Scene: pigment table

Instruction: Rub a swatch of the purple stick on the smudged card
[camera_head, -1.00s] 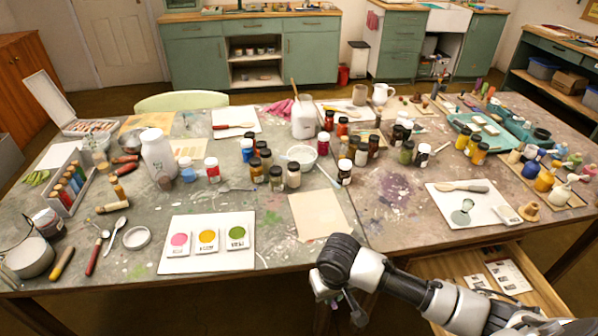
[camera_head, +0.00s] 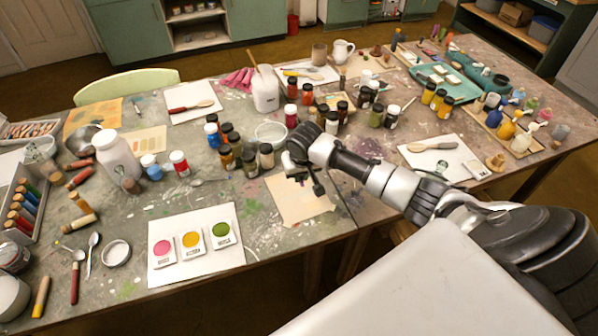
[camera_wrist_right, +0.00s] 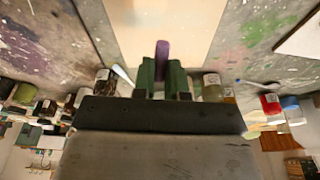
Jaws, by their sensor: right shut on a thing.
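The purple stick (camera_wrist_right: 162,54) stands out between the green fingers of my right gripper (camera_wrist_right: 162,75) in the right wrist view. The gripper is shut on it. A plain beige card (camera_head: 298,205) lies flat near the table's front edge, and it also shows in the wrist view (camera_wrist_right: 150,22). In the head view my right gripper (camera_head: 306,180) is over the back part of this card. I cannot tell whether the stick's tip touches it. The gripper hides the stick in the head view. No clear smudge shows on the beige card. My left gripper is not in view.
A white sheet with pink, yellow and green swatch cards (camera_head: 190,240) lies to the left. Several jars (camera_head: 250,163) and a white bowl (camera_head: 271,133) stand close behind the beige card. A white board with a spatula (camera_head: 432,147) lies to the right.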

